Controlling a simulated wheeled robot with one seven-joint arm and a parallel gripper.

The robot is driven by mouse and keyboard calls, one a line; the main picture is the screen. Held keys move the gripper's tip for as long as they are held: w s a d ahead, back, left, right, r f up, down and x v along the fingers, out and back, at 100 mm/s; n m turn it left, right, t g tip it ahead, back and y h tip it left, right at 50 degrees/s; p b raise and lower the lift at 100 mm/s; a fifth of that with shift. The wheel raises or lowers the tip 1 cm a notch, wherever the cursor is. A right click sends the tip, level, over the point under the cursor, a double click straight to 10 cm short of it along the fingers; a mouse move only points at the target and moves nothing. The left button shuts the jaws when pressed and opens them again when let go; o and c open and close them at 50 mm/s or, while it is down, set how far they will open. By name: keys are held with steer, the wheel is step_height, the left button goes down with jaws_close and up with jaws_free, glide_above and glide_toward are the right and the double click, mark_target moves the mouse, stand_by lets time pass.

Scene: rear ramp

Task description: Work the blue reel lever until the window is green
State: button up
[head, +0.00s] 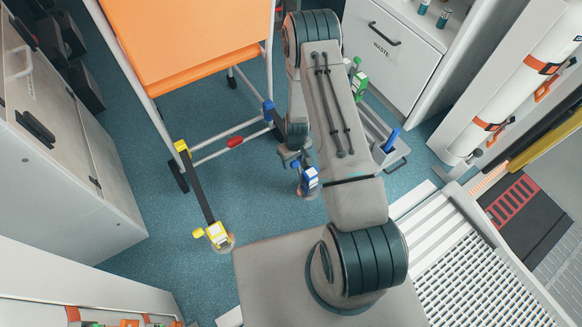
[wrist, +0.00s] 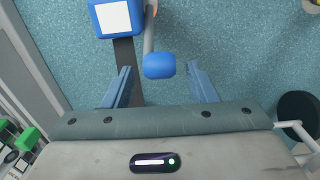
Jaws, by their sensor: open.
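The blue reel (head: 309,181) stands low near the floor in the head view, just below my gripper (head: 293,160). In the wrist view its blue housing (wrist: 96,32) is at the top, cut off by the frame edge, with a pale, nearly white face (wrist: 114,17); I see no green on it. The blue lever knob (wrist: 160,66) sits on a grey arm to the right of the housing. My gripper (wrist: 160,80) is open, with one blue finger on each side of the knob. Whether either finger touches it I cannot tell.
A yellow reel (head: 217,235) with a dark strap stands to the left, and a green reel (head: 361,82) is beyond my arm. An orange-seated wheeled frame (head: 190,65) is at the back. The waste cabinet (head: 385,50) stands at the right. Blue floor is open at lower left.

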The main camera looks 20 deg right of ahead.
steer(key=shift+f+b, duration=0.4)
steer(key=shift+f, duration=1.45)
